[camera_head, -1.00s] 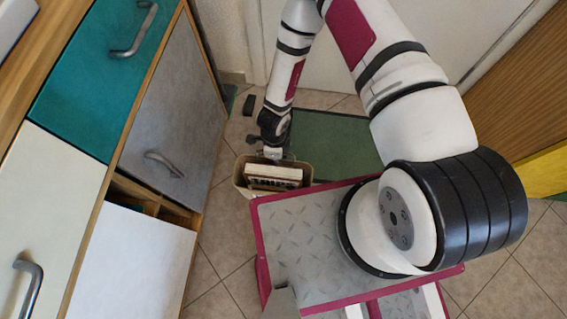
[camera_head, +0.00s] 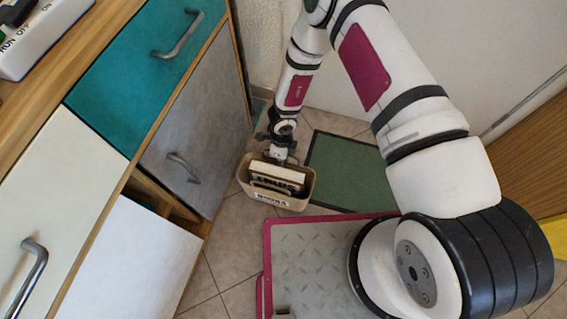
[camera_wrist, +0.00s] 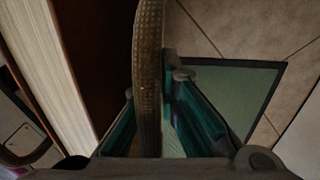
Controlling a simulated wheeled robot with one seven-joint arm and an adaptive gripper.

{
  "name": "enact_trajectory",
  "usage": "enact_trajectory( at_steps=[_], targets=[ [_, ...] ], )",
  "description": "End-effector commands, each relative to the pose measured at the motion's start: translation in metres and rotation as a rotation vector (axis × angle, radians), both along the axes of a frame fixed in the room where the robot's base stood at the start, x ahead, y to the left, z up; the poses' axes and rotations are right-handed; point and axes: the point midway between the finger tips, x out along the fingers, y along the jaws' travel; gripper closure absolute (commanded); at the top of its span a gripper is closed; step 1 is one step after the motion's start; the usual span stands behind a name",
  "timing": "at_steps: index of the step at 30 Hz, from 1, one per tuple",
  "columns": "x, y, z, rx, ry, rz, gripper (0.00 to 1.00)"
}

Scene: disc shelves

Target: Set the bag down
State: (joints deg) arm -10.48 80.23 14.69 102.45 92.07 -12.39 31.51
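The bag (camera_head: 297,200) is a tan, open-topped holder with a dark-lettered label on its front and books (camera_head: 280,171) standing inside. It is near the floor between the cabinet and the green mat; I cannot tell whether its bottom touches the floor. My gripper (camera_head: 280,158) points down at the bag's far rim. In the wrist view, the bag's woven rim (camera_wrist: 149,60) runs between the teal fingers of my gripper (camera_wrist: 150,115), which appear closed on both sides of it. Pale book pages (camera_wrist: 55,75) show left of the rim.
The green mat (camera_head: 350,172) lies just right of the bag. The wooden cabinet with teal drawer (camera_head: 150,50) and grey door (camera_head: 195,125) stands close on the left. Tiled floor (camera_head: 232,235) is clear in front of the bag. A white wall or door stands behind.

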Motion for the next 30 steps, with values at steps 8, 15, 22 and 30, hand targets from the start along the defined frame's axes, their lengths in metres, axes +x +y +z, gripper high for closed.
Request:
enact_trajectory(
  at_steps=[8, 15, 22, 30],
  targets=[
    [0.003, 0.003, 0.001, 0.001, 0.004, 0.000, 1.00],
    [0.004, 0.004, -0.020, 0.001, 0.009, 0.001, 1.00],
    [0.005, 0.003, -0.036, 0.001, 0.007, 0.000, 1.00],
    [0.005, 0.004, -0.035, 0.001, 0.008, 0.000, 1.00]
  ],
)
